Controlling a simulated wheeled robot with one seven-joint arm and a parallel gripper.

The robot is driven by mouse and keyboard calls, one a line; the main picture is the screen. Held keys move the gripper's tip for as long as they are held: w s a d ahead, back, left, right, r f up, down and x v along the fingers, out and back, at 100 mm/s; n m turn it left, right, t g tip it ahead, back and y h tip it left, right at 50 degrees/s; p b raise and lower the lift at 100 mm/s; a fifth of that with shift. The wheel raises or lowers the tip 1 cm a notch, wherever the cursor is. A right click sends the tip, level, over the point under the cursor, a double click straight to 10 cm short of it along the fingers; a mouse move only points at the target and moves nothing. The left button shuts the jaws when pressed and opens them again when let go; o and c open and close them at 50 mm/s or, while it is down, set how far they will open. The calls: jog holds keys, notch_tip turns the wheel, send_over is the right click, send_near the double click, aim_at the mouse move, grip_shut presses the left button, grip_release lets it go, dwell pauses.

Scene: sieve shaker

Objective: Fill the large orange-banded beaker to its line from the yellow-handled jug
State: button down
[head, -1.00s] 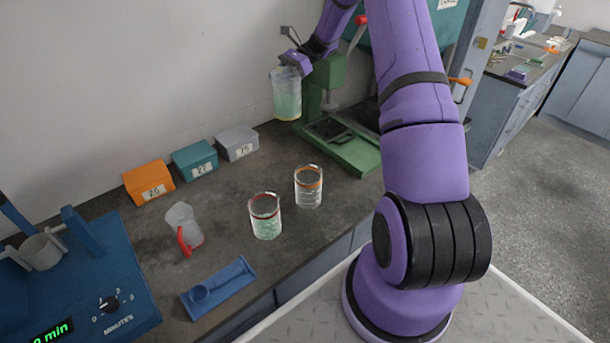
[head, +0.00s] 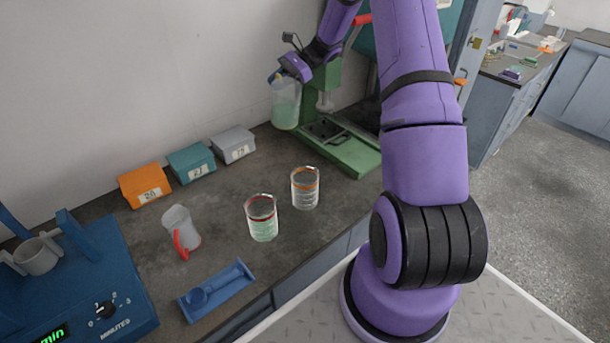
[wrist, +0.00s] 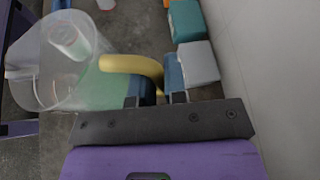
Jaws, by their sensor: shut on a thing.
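The yellow-handled jug (head: 286,110) hangs above the counter at the back, with pale green liquid in it. My gripper (wrist: 155,92) is shut on its yellow handle (wrist: 135,64), seen in the wrist view beside the clear jug body (wrist: 70,75). The orange-banded beaker (head: 305,190) stands upright on the counter and looks empty; the jug is above and behind it, apart from it. A red-banded beaker (head: 262,220) with pale green liquid stands just to its left. Any line on the orange-banded beaker other than the band is too small to tell.
A red-handled jug (head: 181,230) stands left of the beakers. Orange (head: 143,186), teal (head: 192,164) and grey (head: 233,146) boxes line the wall. A green stand (head: 350,155) is at the right, a blue tray (head: 217,290) in front, a blue timer machine (head: 85,285) at left.

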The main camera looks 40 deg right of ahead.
aim_at(297, 116)
jog(key=shift+s+a+f+n+t, duration=0.1)
jog(key=shift+s+f+n+t, duration=0.2)
jog(key=shift+s+f+t, duration=0.1)
notch_tip(297, 116, down, 14)
jog(key=s+n, duration=0.1)
jog(key=s, duration=0.1)
jog(key=shift+s+a+r+n+t+h, duration=0.15)
jog(key=shift+s+a+r+n+t, duration=0.2)
jog(key=shift+s+r+n+t, duration=0.4)
jog(key=shift+s+a+r+n+t+h, duration=0.15)
jog(key=shift+s+a+r+n+t, duration=0.25)
jog(key=shift+s+r, duration=0.45)
jog(key=shift+s+r+n+t, duration=0.3)
jog(key=shift+r+n+t, duration=0.2)
jog(key=shift+r, duration=0.3)
jog(key=shift+s+a+r+n+t+p, duration=0.15)
jog(key=shift+s+r+n+t+p, duration=0.25)
jog(key=shift+s+r+p, duration=0.1)
jog(key=shift+s+a+r+n+t+p, duration=0.15)
jog(key=shift+s+r+n+t+p, duration=0.15)
jog(key=shift+r+p, duration=0.2)
dwell(2.2)
jog(key=shift+w+d+f+m+g, duration=0.2)
jog(key=shift+w+f+m+g, duration=0.45)
jog(key=shift+f, duration=0.3)
jog(key=shift+w+d+f+m+g, duration=0.2)
jog(key=shift+w+f+m+g, duration=0.4)
jog(key=shift+f, duration=0.3)
